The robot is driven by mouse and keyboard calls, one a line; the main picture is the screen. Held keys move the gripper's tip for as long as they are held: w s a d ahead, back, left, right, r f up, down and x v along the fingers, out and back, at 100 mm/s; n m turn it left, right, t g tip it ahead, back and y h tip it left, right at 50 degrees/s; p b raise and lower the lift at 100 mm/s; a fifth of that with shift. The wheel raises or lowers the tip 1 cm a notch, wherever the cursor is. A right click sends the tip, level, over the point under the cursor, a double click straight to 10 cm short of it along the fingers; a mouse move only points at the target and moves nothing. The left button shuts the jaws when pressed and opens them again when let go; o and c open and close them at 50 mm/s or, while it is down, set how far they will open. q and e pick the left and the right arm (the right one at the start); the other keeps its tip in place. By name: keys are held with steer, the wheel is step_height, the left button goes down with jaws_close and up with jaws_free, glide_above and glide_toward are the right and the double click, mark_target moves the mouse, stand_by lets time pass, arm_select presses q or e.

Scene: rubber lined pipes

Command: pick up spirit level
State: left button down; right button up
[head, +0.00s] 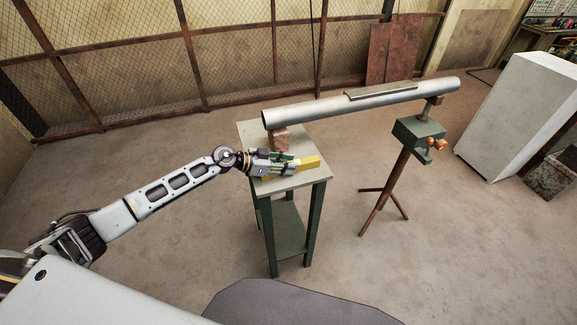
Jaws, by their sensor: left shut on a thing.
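The spirit level (308,163) is a yellow bar at the small table with a pale top and green legs (316,179). My left gripper (293,165) reaches in from the left over the tabletop and is shut on the level. The level's yellow end sticks out to the right past the fingers, and the fingers hide much of the rest. I cannot tell whether the level touches the tabletop. My right gripper is not in view.
A long grey pipe (320,107) spans from a block (281,138) on the table to a green-headed stand (419,132). A flat strip (381,90) lies on the pipe. A white cabinet (520,115) stands right. Floor around the table is clear.

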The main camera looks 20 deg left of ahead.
arm_select(q)
steer(key=shift+r, duration=0.1)
steer(key=shift+r, duration=1.75)
steer(key=shift+s+a+f, duration=0.15)
steer(key=shift+s+a, duration=0.15)
steer(key=shift+a, duration=0.2)
steer(key=shift+s+a, duration=0.4)
steer(key=shift+a, duration=0.2)
steer(key=s+a, duration=0.1)
steer(key=a, duration=0.1)
steer(key=s+a+b, duration=0.1)
steer(key=s+a, duration=0.1)
steer(key=a, duration=0.1)
steer(key=s+a, duration=0.2)
steer(key=a, duration=0.1)
steer(key=shift+s+b, duration=0.25)
steer(key=shift+b, duration=0.15)
steer(key=s+a, duration=0.2)
steer(key=a, duration=0.1)
steer(key=s+a, duration=0.1)
steer(key=shift+a, duration=0.3)
